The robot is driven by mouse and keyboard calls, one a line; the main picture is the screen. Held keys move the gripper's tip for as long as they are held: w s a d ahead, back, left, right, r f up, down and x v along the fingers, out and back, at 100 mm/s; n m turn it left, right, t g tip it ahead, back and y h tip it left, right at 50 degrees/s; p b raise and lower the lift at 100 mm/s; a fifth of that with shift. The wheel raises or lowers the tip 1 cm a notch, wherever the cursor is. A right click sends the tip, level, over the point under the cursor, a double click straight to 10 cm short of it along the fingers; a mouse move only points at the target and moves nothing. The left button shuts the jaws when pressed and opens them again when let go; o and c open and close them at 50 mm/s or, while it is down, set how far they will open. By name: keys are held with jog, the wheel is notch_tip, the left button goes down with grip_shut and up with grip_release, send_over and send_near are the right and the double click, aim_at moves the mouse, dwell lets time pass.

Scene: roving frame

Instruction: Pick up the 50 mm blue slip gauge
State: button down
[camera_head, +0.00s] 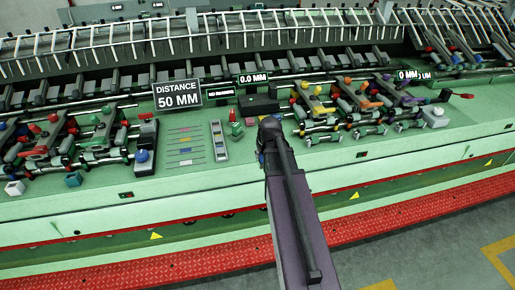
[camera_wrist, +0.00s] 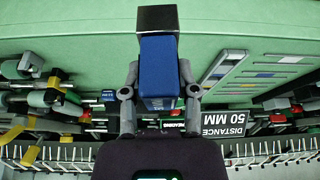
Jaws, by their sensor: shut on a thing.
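The blue slip gauge (camera_wrist: 158,70) is a blue block between the two grey fingers of my gripper (camera_wrist: 160,92) in the wrist view. The fingers press on its two sides. A dark block (camera_wrist: 157,18) shows at its far end; I cannot tell whether it is part of the gauge. In the head view my gripper (camera_head: 270,140) is over the green bench, mostly hidden by my own arm, with only a small blue patch visible beside it. I cannot tell whether the gauge touches the bench.
A grey tray with small coloured pieces (camera_head: 219,140) and several coloured strips (camera_head: 185,145) lie left of my gripper on the green bench (camera_head: 330,185). The sign "DISTANCE 50 MM" (camera_head: 178,95) stands behind them. Machine rows with coloured knobs (camera_head: 345,97) stand at the back right.

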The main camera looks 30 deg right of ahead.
jog(key=shift+s, duration=0.35)
dwell(0.5)
